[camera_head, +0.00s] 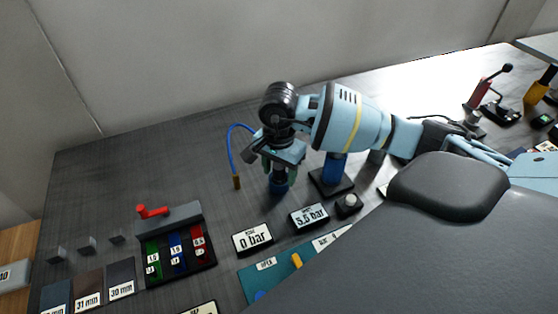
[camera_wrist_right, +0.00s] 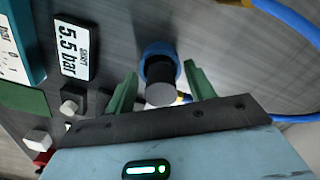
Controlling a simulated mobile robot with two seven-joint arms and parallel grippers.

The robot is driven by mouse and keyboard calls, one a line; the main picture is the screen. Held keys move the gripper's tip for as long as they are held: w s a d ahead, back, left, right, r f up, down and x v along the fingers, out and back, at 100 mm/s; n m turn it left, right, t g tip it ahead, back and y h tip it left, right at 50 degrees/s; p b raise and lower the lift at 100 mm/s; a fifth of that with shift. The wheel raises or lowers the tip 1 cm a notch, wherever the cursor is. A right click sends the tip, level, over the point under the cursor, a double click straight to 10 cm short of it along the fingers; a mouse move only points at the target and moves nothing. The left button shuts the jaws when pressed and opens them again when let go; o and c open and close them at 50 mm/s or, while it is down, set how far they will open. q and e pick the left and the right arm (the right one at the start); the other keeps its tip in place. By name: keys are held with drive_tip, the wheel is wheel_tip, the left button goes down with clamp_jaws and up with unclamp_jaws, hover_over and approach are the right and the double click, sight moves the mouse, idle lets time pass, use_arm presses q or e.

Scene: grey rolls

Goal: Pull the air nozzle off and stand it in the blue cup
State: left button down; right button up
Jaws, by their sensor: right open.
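The blue cup (camera_head: 278,187) stands on the grey bench below my right gripper (camera_head: 279,165). In the right wrist view the blue rim of the cup (camera_wrist_right: 157,47) shows around a dark cylinder with a grey end, which looks like the air nozzle (camera_wrist_right: 160,93). It stands in the cup, with its grey end towards the camera. The green fingers of my right gripper (camera_wrist_right: 159,72) are apart, one on each side of it, with gaps. The blue hose (camera_head: 231,150) ends in a brass tip (camera_head: 236,182) left of the cup, apart from the nozzle. My left gripper is out of view.
A blue post (camera_head: 334,168) on a black base stands just right of the cup. Displays read 0 bar (camera_head: 252,239) and 5.5 bar (camera_head: 309,217) in front. A red lever (camera_head: 153,211) and coloured blocks lie front left. The bench behind the hose is clear.

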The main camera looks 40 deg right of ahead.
wheel_tip(320, 180, up, 8)
drive_tip(key=shift+f, duration=0.1)
idle(0.5)
drive_tip(key=shift+s+f, duration=0.1)
idle(0.8)
